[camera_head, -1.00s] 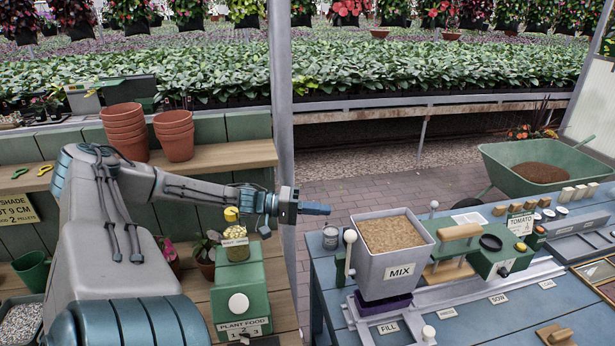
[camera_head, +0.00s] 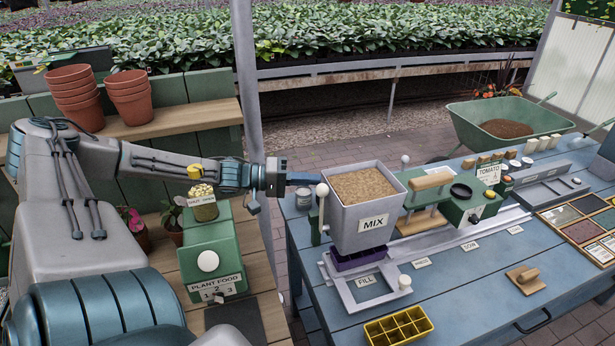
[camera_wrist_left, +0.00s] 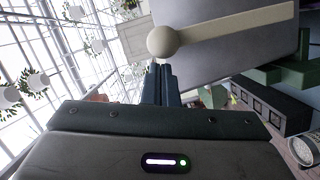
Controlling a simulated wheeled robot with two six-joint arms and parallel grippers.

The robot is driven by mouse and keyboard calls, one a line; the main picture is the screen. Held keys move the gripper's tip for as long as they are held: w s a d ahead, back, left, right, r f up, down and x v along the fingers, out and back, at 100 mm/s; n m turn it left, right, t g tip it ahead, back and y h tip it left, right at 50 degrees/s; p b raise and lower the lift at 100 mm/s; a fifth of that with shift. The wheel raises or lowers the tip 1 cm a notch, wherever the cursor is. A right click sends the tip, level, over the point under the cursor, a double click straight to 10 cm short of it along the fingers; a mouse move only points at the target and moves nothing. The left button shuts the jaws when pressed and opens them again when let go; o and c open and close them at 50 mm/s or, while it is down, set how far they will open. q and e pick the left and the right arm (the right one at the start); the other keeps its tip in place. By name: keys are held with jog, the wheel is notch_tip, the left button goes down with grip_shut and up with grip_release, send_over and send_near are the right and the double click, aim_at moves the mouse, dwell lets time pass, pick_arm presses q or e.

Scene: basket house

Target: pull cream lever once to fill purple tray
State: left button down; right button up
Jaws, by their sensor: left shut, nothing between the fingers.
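The cream lever is a bar with a round knob (camera_head: 322,190) on the left side of the grey MIX hopper (camera_head: 368,221). It stands upright in the head view. In the left wrist view its knob (camera_wrist_left: 163,41) is large, just past my fingertips. The hopper is full of brown mix. The purple tray (camera_head: 358,258) sits beneath the hopper at the FILL station; most of its inside is hidden. My left gripper (camera_head: 312,180) is shut and empty, its tips close beside the knob; I cannot tell whether they touch. My right gripper is not in view.
A yellow tray (camera_head: 398,328) lies at the blue bench's (camera_head: 455,300) front. A grey rail runs right from the FILL frame (camera_head: 366,292). A green plant food dispenser (camera_head: 209,250) stands left of the bench. A small tin (camera_head: 304,198) stands behind the lever. A green wheelbarrow (camera_head: 470,112) stands behind.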

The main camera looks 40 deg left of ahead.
pick_arm(q)
jog(key=shift+s+d+r+p, duration=0.2)
jog(key=shift+s+d+p, duration=0.4)
jog(key=shift+d, duration=0.25)
jog(key=shift+w, duration=0.15)
